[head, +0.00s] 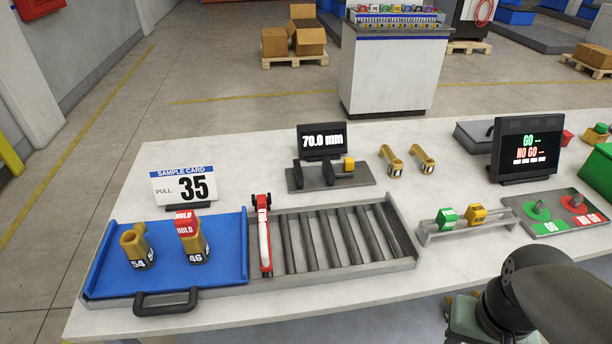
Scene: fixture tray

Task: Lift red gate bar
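The red gate bar (265,248) has a white strip with lettering along it. It lies lengthwise between the blue tray (222,262) and the roller section (335,268), with a dark hinge-like piece at its far end. It looks lowered across the boundary. My gripper does not show. Only dark, rounded links of my arm appear at the bottom right, apart from the bar.
On the blue tray stand brass parts marked 54 (140,252) and 46 (198,250); the latter has a red HOLD tag (186,224). Behind are a sample card reading 35 (185,187) and a 70.0 mm display (321,138). The rollers look empty.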

